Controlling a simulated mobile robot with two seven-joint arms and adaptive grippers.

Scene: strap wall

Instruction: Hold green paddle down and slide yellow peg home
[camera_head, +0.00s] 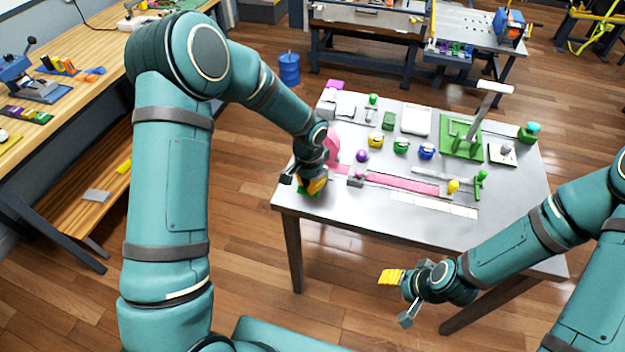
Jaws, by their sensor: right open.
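A green piece (309,193), which looks like the paddle, shows at the table's near left corner. My left gripper (305,183) is right over it and hides most of it. Whether the fingers touch it or are closed cannot be told. A yellow peg (453,186) stands at the right end of a pink strap (400,182), beside an upright green part (481,181).
The grey table (350,213) also holds a purple knob (362,155), yellow, green and blue knobs, and a green plate (461,140) with a tall lever (485,103). A white strip (433,205) lies near the front. The front edge is mostly clear.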

